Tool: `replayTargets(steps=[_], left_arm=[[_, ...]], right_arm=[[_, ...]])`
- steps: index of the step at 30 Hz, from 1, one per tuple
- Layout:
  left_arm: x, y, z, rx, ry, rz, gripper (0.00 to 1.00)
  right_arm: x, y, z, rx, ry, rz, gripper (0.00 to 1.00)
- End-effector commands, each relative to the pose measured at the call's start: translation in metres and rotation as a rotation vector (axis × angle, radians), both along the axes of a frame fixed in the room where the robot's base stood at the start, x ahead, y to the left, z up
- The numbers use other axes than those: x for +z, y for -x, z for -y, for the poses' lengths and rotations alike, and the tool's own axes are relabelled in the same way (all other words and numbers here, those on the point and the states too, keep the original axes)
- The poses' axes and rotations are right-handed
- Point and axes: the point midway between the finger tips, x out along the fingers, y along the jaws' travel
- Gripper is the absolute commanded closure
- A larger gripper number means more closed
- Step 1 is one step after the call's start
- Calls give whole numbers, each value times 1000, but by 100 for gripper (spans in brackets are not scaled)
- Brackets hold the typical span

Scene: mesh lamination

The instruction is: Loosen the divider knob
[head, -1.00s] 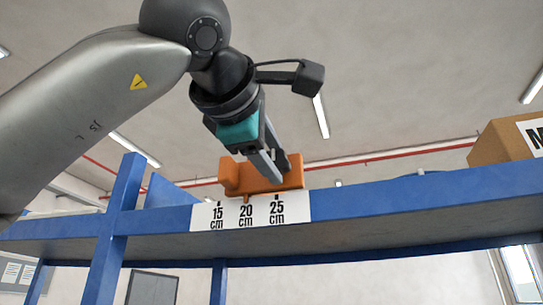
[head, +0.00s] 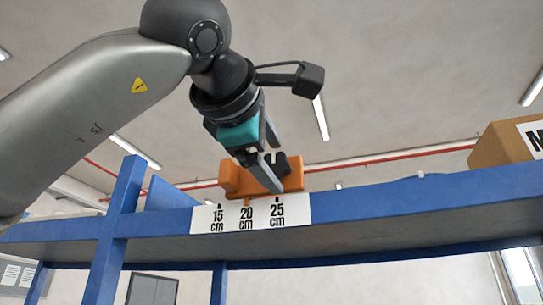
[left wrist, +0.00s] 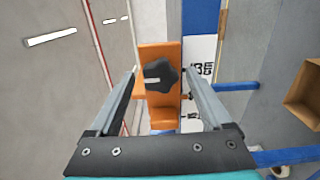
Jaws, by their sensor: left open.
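The divider is an orange block (head: 238,180) on the blue shelf's front beam, its small pointer at the 20 cm mark. It shows in the left wrist view as an orange plate (left wrist: 158,113). The divider knob (left wrist: 160,76) is black and lobed, with a pale line on it. In the head view the knob (head: 279,161) is a dark shape partly behind a finger. My left gripper (head: 277,168) is open in front of the divider. In the left wrist view its fingers stand on either side of the knob, with gaps visible; contact is not evident. My right gripper is not in view.
A white scale label (head: 209,218) reads 15, 20 and 25 cm on the blue beam (head: 400,198). A blue post (head: 118,215) stands at left. A cardboard box (head: 494,145) sits on the shelf at far right.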

Motion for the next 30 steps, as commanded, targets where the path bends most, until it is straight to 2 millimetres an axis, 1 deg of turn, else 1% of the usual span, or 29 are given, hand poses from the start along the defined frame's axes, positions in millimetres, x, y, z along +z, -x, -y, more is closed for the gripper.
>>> replayTargets(steps=[2, 5, 8, 15, 21, 25, 30], left_arm=[[0, 3, -1, 0, 0, 1, 18], [0, 12, -4, 0, 0, 4, 18], [-1, 29, -9, 0, 0, 5, 18], [0, 85, -28, 0, 1, 6, 18], [0, 123, -40, -1, 0, 4, 18], [0, 137, -45, 0, 2, 2, 18], [0, 145, -47, 1, 1, 0, 18]], right_arm=[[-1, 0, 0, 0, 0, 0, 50], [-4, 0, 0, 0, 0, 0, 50], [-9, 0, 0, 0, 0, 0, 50], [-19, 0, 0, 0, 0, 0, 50], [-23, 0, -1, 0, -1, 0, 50], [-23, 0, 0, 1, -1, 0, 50], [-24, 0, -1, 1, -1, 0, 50]])
